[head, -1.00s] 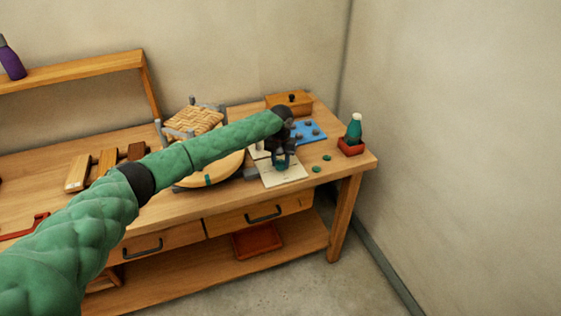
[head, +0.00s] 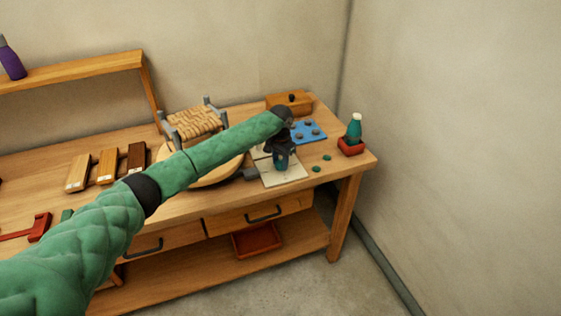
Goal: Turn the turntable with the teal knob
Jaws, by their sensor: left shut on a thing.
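The turntable (head: 214,176) is a round pale wooden disc on the workbench, partly hidden behind my left forearm. A small stool with a woven seat (head: 196,123) and grey posts stands on it, its lower part hidden by my arm. The teal knob (head: 281,162) is over a pale square plate (head: 284,176) to the right of the disc. My left gripper (head: 281,153) points down from above and is shut on the knob, covering its upper part. My right gripper is out of view.
A blue board (head: 309,133) with round pieces and a wooden box (head: 291,101) lie behind the gripper. A teal bottle (head: 354,129) stands in a red holder (head: 351,147) at the right. Wood blocks (head: 106,163) lie at the left.

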